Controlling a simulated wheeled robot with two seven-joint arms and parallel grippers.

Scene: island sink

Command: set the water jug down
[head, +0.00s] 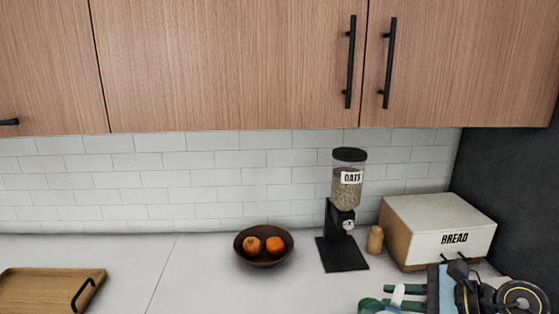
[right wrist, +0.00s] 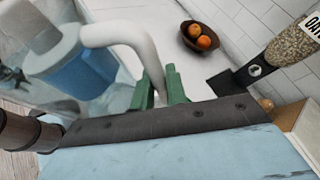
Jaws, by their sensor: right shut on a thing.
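The water jug (right wrist: 85,62) shows in the right wrist view at upper left, with a pale body, blue water low inside and a thick white curved handle. My right gripper (right wrist: 160,88) has its green fingers shut on the handle. In the head view my right gripper (head: 391,298) is at the bottom right edge, with a small white piece of the jug's handle (head: 398,294) between its fingers. The rest of the jug is out of the head view. I cannot tell whether its base touches a surface. My left gripper is not in view.
A pale counter (head: 190,285) holds a wooden tray (head: 45,287), a fruit bowl (head: 264,260), an oats dispenser (head: 347,205), a small wooden jar (head: 375,239) and a bread box (head: 435,235). Counter between tray and bowl is clear. Cabinets (head: 225,65) hang above.

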